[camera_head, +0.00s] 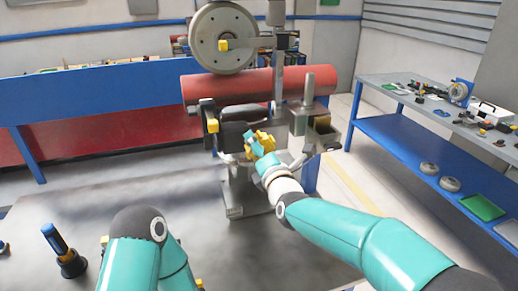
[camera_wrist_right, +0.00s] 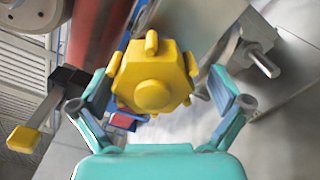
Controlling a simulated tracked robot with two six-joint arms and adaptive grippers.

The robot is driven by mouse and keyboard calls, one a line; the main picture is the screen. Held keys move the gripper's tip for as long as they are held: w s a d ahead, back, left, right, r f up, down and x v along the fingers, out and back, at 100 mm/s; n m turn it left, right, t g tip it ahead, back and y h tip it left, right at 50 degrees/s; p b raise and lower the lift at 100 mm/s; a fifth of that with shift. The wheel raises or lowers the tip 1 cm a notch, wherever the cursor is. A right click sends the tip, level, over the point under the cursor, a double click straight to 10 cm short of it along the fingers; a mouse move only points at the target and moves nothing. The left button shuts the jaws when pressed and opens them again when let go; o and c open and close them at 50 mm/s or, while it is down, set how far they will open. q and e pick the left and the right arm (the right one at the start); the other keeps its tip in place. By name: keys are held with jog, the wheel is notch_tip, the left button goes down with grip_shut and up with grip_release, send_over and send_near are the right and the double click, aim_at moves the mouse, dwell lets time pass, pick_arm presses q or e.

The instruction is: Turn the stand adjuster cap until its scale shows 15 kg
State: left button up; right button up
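The yellow adjuster cap (camera_head: 262,141), a lobed knob with a round centre boss, sits on the front of the grey stand (camera_head: 240,185). In the right wrist view the cap (camera_wrist_right: 152,75) faces the camera between the fingers of my right gripper (camera_wrist_right: 160,92). The fingers are spread on both sides of it, with a gap visible on the right side; contact on the left side is unclear. In the head view my right gripper (camera_head: 256,148) reaches the cap from the front. No scale marks or kg reading are legible. My left gripper is out of view; only its arm shows.
A red roller (camera_head: 335,85) and a grey wheel (camera_head: 222,38) are above the cap. A yellow-tipped lever (camera_wrist_right: 25,138) stands left of the cap in the wrist view. A blue-shelved bench (camera_head: 430,150) with parts is right. A dark-based blue-handled tool (camera_head: 68,258) stands front left.

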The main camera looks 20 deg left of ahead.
jog(key=shift+s+d+r, duration=0.1)
jog(key=shift+r, duration=0.1)
jog(key=v, duration=1.1)
jog(key=shift+s+d+f, duration=0.15)
jog(key=shift+s+d, duration=0.05)
jog(key=shift+s, duration=0.1)
